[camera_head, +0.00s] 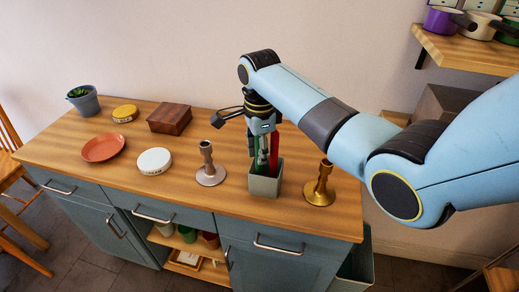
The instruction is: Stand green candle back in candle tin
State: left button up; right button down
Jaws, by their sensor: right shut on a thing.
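A grey-green square candle tin (265,187) stands on the wooden counter between two candlesticks. My right gripper (262,140) is above the tin, pointing down, and is shut on the green candle (262,158). The green candle is about upright, with its lower part behind the tin's front wall; I cannot tell whether it touches the bottom. A red candle (274,156) stands in the tin just right of the green one. The fingertips are small and partly hidden. My left gripper is not in view.
A silver candlestick (208,170) stands close left of the tin, and a brass candlestick (320,188) close right. Further left on the counter (100,170) are a white round tin (154,161), a terracotta plate (103,148), a wooden box (169,119), a yellow tin (125,113) and a potted plant (84,102).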

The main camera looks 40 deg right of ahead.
jog(key=shift+f, duration=0.4)
jog(key=c, duration=1.1)
grip_release()
notch_tip(320, 180, up, 12)
jog(key=shift+s, duration=0.1)
